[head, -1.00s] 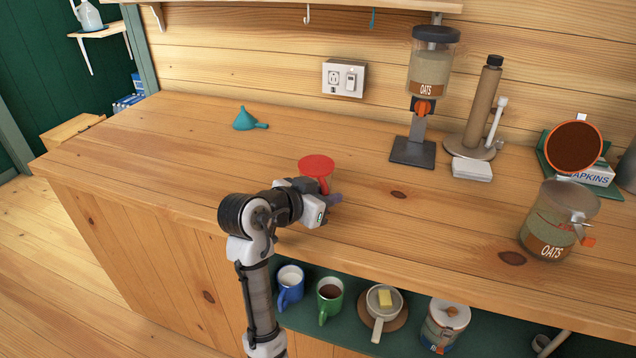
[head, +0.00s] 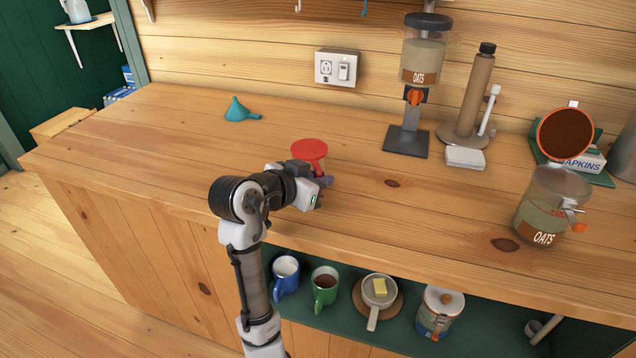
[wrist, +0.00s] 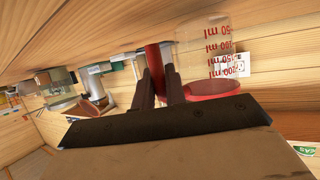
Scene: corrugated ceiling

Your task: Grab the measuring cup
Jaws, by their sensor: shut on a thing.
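In the wrist view my gripper's two dark fingers (wrist: 158,82) are shut on the red handle.
A teal funnel (head: 238,110) lies at the back left. An oats dispenser (head: 425,65), paper-towel stand (head: 463,135) and oats jar (head: 548,210) are to the right. Mugs (head: 285,278) and a small pan (head: 380,292) sit on the shelf below.

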